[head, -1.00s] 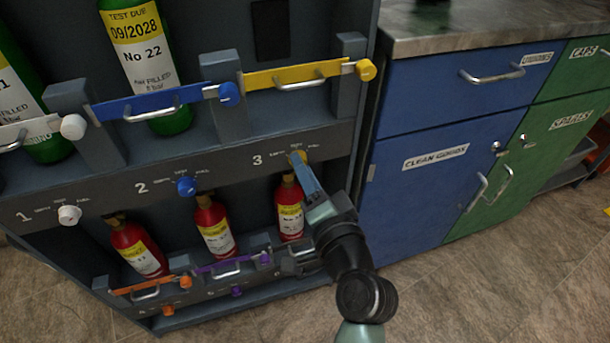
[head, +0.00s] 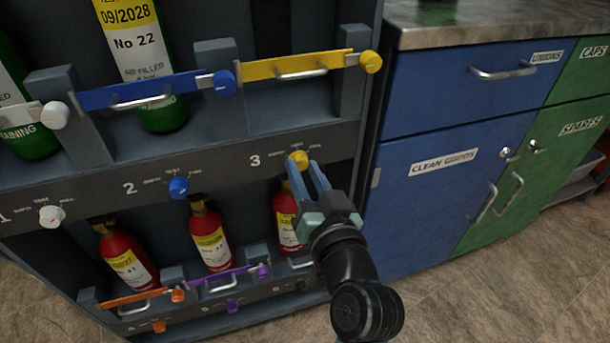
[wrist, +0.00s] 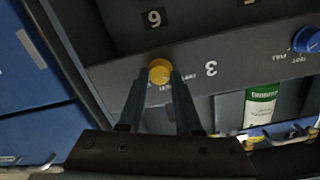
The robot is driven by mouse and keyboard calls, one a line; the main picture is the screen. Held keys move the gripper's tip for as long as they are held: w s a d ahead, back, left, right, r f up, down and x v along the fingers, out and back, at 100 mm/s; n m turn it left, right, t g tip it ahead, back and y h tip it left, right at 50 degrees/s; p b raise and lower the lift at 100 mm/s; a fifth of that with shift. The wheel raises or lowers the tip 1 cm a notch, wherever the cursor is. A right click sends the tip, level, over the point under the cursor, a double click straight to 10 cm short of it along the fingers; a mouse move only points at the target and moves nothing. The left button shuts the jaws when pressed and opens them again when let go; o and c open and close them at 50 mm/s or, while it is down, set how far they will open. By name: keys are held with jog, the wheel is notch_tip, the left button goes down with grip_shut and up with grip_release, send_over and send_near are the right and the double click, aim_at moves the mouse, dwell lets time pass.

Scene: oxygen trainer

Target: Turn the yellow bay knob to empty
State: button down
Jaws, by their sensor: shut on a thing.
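The yellow bay knob (head: 298,160) sits on the grey panel strip beside the number 3, with small labels around it that are too blurred to read fully. It also shows in the wrist view (wrist: 159,70), between my fingertips. My gripper (head: 305,176) reaches up to it from below right, its two blue-grey fingers on either side of the knob and shut on it. The wrist view is turned over, with the 3 upside down. I cannot tell which label the knob points to.
A blue knob (head: 178,187) at bay 2 and a white knob (head: 51,216) at bay 1 are left of it. Above is a yellow bar (head: 300,66) with its own yellow end knob (head: 370,62). Red cylinders (head: 209,235) stand below. Blue cupboards (head: 430,190) are at right.

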jog(key=shift+n, duration=0.3)
jog(key=c, duration=0.6)
grip_release()
jog(key=p+v, duration=0.1)
jog(key=v, duration=1.2)
jog(key=shift+p, duration=0.4)
